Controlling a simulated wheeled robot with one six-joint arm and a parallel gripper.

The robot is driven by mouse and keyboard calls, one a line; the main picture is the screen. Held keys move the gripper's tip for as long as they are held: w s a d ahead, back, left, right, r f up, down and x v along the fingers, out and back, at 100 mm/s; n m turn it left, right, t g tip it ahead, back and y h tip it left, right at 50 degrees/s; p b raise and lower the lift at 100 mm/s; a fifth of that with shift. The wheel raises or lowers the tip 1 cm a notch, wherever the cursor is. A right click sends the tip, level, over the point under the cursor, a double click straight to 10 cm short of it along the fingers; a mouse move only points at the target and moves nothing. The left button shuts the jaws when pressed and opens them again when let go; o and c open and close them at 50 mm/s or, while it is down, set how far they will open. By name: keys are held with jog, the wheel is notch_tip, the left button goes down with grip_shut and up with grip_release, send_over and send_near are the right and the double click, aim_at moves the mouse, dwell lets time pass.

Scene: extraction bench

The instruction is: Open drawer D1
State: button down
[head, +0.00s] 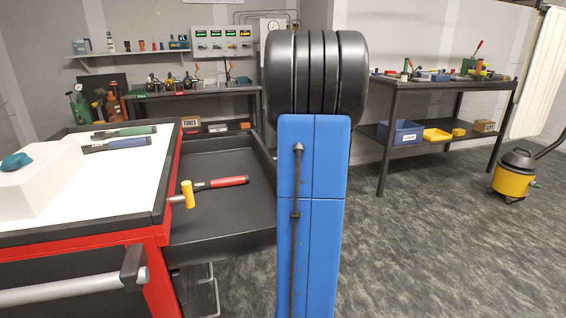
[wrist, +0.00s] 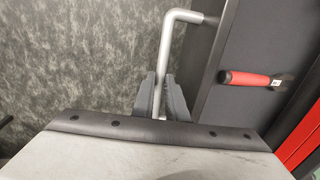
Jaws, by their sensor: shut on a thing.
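A dark grey drawer (head: 222,215) stands pulled out from the right side of the red cart (head: 158,258). I cannot read a D1 label on it. A hammer with a red handle (head: 222,183) and a yellow head lies inside. In the wrist view, the drawer (wrist: 222,105) is at the right, with the hammer's red handle (wrist: 250,78) showing. A silver bar handle (wrist: 168,42) runs along the outside of the drawer front. My gripper (wrist: 158,82) is shut on this handle. In the head view, my blue arm hides the gripper and handle.
The cart's white top (head: 110,185) holds a white block (head: 45,180) and a green-handled and a blue-handled tool. A workbench (head: 400,85) stands at the back right, with a yellow vacuum (head: 513,183) beside it.

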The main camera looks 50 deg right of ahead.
jog(key=c, duration=1.8)
grip_release()
jog(key=shift+o, duration=0.2)
notch_tip(320, 180, up, 17)
jog(key=s+d, duration=0.1)
jog(key=d, duration=0.2)
jog(key=shift+s, duration=0.4)
jog(key=shift+a, duration=0.1)
